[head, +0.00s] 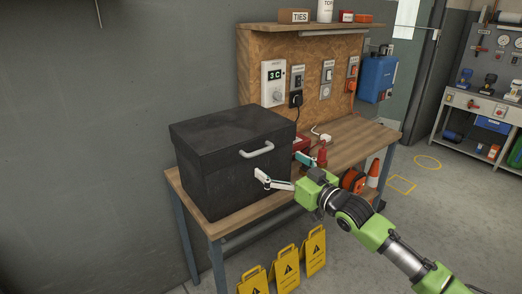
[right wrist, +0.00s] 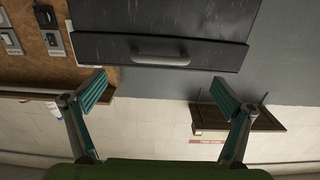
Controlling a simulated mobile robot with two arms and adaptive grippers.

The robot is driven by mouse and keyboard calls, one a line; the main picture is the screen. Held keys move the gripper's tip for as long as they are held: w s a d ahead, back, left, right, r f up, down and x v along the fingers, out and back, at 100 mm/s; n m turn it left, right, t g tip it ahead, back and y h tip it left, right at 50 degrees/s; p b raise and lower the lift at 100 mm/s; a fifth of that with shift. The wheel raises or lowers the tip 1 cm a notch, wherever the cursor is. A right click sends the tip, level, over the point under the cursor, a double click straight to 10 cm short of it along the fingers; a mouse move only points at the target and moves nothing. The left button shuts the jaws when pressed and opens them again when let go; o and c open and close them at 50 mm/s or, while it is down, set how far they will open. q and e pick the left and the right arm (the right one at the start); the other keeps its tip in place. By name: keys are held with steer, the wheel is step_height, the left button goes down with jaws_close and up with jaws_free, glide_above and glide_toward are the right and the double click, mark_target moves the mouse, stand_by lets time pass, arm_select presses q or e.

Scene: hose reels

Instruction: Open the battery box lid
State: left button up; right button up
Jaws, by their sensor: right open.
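The battery box (head: 215,180) is a large black box on the left end of the wooden workbench. Its lid (head: 225,128) is down. A light grey handle (head: 257,150) is on the lid's front side. My right gripper (head: 282,168) is open and empty in front of the box, a little below and to the right of the handle. In the right wrist view the handle (right wrist: 160,58) lies beyond and between the two spread fingers (right wrist: 160,90), apart from them. My left gripper is not in view.
The workbench (head: 350,140) has a pegboard (head: 315,75) with switches behind it. A red object (head: 301,144) is beside the box, close to my right gripper. Yellow folding signs (head: 285,268) stand on the floor in front. A grey wall is left of the box.

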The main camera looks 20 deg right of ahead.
mark_target(262, 152)
steer(key=p+x, duration=0.1)
steer(key=x, duration=0.7)
steer(key=shift+a, duration=0.1)
steer(key=shift+w+a, duration=0.15)
steer(key=shift+w, duration=0.3)
